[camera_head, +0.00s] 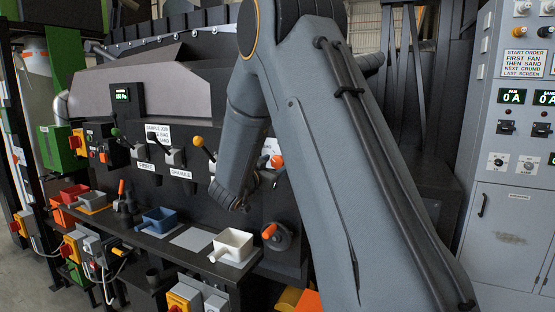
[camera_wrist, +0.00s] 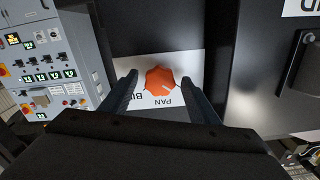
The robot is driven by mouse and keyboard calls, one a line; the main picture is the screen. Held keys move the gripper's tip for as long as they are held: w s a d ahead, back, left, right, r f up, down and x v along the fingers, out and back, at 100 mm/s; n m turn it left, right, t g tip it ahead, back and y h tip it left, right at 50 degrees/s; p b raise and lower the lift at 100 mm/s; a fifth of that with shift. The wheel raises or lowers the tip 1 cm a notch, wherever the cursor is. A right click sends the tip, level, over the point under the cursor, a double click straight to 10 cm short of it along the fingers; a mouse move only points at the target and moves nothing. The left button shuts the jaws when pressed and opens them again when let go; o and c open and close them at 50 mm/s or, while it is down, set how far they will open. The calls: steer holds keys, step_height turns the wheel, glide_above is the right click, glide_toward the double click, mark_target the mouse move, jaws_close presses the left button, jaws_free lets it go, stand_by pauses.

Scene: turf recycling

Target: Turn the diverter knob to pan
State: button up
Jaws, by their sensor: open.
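The orange diverter knob (camera_wrist: 158,77) shows in the wrist view on a white plate (camera_wrist: 192,66). The plate reads PAN below the knob and BI, partly hidden, to the left of that. A small pale mark shows on the knob's lower right; I cannot tell which setting it selects. My gripper (camera_wrist: 160,79) is open, with one finger on each side of the knob and visible gaps between. Its depth relative to the knob is unclear. In the head view, an orange knob (camera_head: 277,161) beside my arm appears to be the same one.
A ledge (camera_head: 190,238) below holds a red scoop (camera_head: 75,193), a blue scoop (camera_head: 158,220) and a white scoop (camera_head: 232,245). A grey control cabinet (camera_head: 512,225) is at the right.

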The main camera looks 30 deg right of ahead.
steer(key=shift+x, duration=0.8)
steer(key=c, duration=1)
steer(key=shift+c, duration=0.2)
